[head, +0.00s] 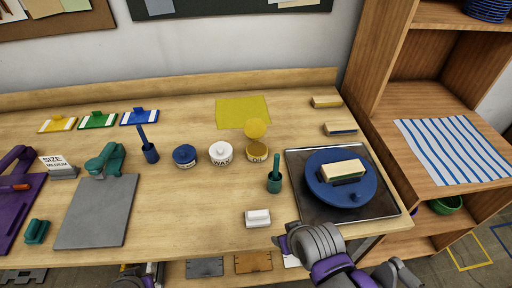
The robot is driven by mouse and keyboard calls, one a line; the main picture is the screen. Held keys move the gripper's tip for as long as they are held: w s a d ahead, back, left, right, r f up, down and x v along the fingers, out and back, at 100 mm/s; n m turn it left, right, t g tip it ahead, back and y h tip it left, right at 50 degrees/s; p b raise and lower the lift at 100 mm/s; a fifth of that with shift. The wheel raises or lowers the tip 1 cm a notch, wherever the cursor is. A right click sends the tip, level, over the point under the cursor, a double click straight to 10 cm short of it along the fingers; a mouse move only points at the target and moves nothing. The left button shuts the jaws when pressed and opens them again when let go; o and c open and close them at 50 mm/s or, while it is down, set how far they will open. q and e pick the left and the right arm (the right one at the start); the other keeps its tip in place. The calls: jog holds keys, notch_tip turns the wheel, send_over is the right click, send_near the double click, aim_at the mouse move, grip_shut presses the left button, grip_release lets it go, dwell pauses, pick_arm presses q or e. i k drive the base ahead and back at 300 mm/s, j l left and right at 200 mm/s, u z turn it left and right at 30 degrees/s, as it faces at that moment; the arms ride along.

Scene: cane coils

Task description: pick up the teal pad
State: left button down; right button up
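A small teal block (37,231), the thing that looks most like the teal pad, lies on the wooden table near its front edge at the far left, left of a grey board (97,212). My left arm shows only as a small dark part at the bottom edge, right of the grey board; its fingers cannot be made out. My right gripper (286,241) is at the table's front edge, just below a white block (257,218) and far right of the teal block. Its fingers are too small and turned to show whether they are open.
A purple tool (20,190) stands behind and beside the teal block. A teal clamp (106,160) is on the grey board's far end. Jars, a blue turntable (322,188) on a dark tray, and a wooden shelf (440,95) are farther right.

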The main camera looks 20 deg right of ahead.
aim_at(36, 231)
jog(key=u, duration=1.6)
jog(key=z, duration=2.7)
jog(key=u, duration=2.5)
